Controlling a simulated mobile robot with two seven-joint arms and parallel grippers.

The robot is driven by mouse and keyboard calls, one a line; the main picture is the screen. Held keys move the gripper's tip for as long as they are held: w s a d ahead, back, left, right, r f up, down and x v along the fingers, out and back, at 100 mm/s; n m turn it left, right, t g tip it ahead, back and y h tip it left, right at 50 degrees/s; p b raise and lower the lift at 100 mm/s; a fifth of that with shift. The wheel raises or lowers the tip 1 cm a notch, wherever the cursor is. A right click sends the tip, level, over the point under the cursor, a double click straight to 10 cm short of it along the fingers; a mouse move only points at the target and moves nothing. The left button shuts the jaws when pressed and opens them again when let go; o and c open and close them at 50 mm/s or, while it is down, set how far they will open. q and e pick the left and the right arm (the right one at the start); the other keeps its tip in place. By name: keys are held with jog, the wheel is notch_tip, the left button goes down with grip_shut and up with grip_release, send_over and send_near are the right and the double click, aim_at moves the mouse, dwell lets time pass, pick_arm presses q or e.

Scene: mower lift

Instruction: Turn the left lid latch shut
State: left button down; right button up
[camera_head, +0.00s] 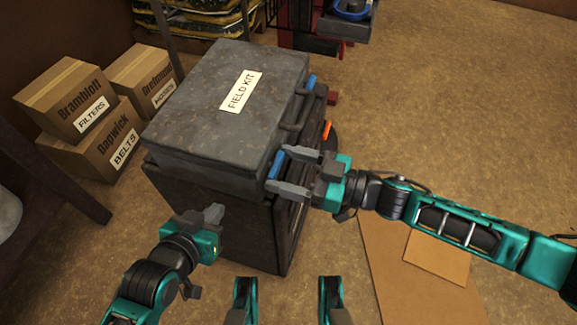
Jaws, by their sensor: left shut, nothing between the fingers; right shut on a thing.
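The grey case labelled FIELD KIT (205,95) lies with its lid down on a dark cabinet (245,225). Its front side faces right, with a dark handle (294,112) between two blue latches. The nearer blue latch (277,163) lies between the spread fingers of my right gripper (276,168), which is shut on it and partly covers its surroundings. The farther blue latch (311,82) stands clear, beyond the handle. My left gripper (216,212) is shut and empty, in front of the cabinet's near side, below the case.
Cardboard boxes (65,97) are stacked at the left behind a dark table leg (70,190). An orange piece (326,130) shows beside the cabinet's front. Flat brown sheets (437,257) lie on the floor at lower right. The floor at upper right is clear.

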jog(key=c, duration=0.4)
pick_arm(q)
jog(key=shift+s+a, duration=0.1)
jog(key=shift+r, duration=0.1)
pick_arm(e)
jog(key=shift+n, duration=0.4)
jog(key=shift+n+p, duration=0.45)
jog(key=shift+n, duration=0.45)
jog(key=n, duration=0.5)
jog(key=shift+n+p, duration=0.3)
jog(key=shift+p, duration=0.05)
jog(key=n, duration=0.3)
jog(key=shift+n, duration=0.3)
jog(key=n+b, duration=0.1)
jog(key=n, duration=0.3)
jog(key=shift+f+n, duration=0.1)
jog(key=shift+n, duration=1)
